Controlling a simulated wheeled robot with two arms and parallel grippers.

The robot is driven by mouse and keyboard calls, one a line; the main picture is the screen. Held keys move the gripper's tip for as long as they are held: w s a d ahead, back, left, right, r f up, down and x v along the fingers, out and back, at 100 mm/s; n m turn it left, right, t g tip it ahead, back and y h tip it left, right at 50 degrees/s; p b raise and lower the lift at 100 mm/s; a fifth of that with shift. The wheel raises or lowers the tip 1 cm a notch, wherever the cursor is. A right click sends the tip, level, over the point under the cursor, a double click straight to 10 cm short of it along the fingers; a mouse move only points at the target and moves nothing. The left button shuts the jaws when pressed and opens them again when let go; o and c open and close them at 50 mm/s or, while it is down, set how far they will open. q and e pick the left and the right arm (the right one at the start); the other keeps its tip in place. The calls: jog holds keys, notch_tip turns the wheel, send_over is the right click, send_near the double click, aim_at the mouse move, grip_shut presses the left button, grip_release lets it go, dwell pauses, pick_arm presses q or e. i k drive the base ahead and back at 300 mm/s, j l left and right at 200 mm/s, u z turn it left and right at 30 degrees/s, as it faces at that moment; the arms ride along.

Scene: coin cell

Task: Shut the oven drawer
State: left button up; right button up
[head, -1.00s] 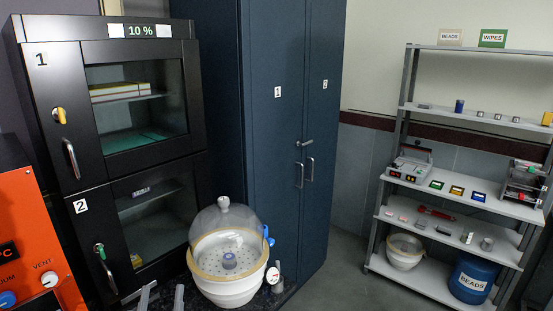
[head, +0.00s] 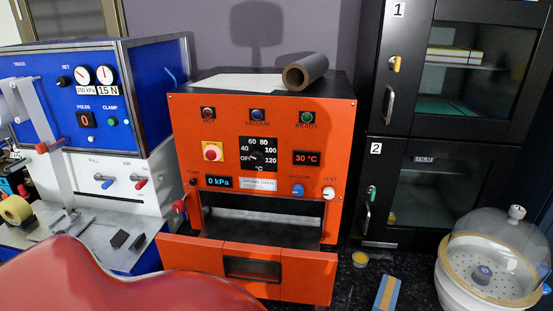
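The orange oven (head: 187,132) stands in the middle of the head view, with a dial, lamps and displays reading 30 °C and 0 kPa. Its drawer (head: 190,253) is pulled out at the bottom, with an orange front that has a dark rectangular opening in its middle. Behind the drawer front I see a dark gap and the drawer's grey floor (head: 270,233). Neither of my grippers is in view.
A large red rounded surface (head: 110,285) fills the lower left, close to the camera. A blue and white machine (head: 150,90) stands left of the oven. A black cabinet (head: 375,105) and a glass-domed vessel (head: 490,250) are on the right. A roll (head: 305,72) lies on the oven.

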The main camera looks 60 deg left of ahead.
aim_at(272, 256)
jog(key=u, duration=2.05)
jog(key=i+j+u, duration=0.1)
jog(key=j, duration=0.45)
